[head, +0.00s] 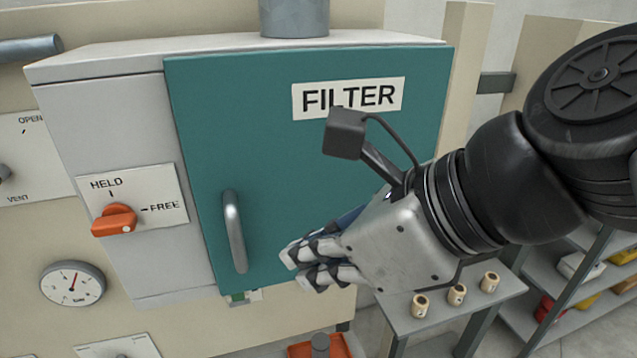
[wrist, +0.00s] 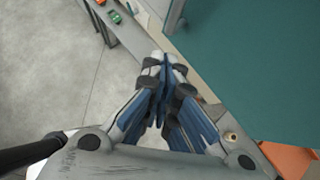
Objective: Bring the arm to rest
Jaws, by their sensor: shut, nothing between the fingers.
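My gripper (head: 296,265) is in front of the teal filter door (head: 280,150), to the right of its metal handle (head: 234,232) and apart from it. The fingers are together with nothing between them; the wrist view shows the closed fingertips (wrist: 168,60) too. My arm comes in from the right side of the head view. The door looks closed on the grey cabinet. The lower right part of the door is hidden behind my gripper.
A small table (head: 415,325) with three spools stands below my gripper. A shelf (head: 590,290) with coloured items is at the right.

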